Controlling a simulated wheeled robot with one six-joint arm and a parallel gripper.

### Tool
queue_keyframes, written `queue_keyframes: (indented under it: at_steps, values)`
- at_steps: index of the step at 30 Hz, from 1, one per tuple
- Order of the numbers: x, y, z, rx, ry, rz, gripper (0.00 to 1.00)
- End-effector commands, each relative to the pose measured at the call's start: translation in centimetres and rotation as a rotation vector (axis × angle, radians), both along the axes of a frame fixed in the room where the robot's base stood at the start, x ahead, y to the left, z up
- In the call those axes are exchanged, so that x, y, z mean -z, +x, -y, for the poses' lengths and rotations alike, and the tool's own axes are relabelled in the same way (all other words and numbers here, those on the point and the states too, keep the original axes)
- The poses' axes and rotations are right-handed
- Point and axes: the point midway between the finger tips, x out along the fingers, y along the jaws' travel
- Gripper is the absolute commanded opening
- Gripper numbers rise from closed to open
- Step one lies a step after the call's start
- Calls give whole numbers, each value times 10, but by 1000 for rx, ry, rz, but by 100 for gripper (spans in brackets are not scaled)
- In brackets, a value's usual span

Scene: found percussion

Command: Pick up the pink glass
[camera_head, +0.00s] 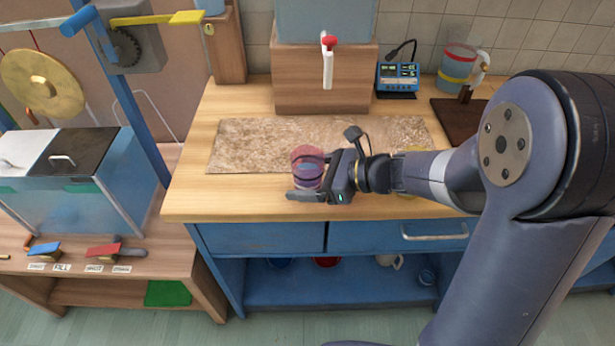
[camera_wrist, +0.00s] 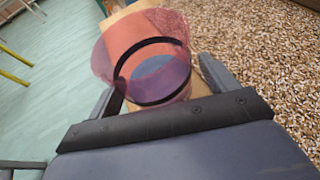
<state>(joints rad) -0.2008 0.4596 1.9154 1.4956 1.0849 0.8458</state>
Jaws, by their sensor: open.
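The pink glass (camera_head: 307,163) is translucent with a dark band. It stands on the wooden counter at the front edge of a speckled brown mat (camera_head: 246,150). My gripper (camera_head: 311,190) is open at the glass, with a finger showing in front of its lower part. In the wrist view the glass (camera_wrist: 148,60) sits between the two fingers of my gripper (camera_wrist: 160,90). I cannot tell whether either finger touches it. The lower part of the glass is partly hidden by my gripper in the head view.
A wooden block with a tap (camera_head: 328,62) stands behind the mat. A blue meter (camera_head: 397,77), a clear jug (camera_head: 457,70) and a dark board (camera_head: 458,112) are at the back right. The counter left of the glass (camera_head: 190,185) is clear. A gong (camera_head: 42,85) hangs far left.

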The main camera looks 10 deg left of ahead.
Motion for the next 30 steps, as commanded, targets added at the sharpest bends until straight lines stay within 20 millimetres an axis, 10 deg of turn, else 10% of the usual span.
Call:
queue_keyframes:
  at_steps: [30]
  values:
    - [-1, 0, 1, 1, 1, 0, 22]
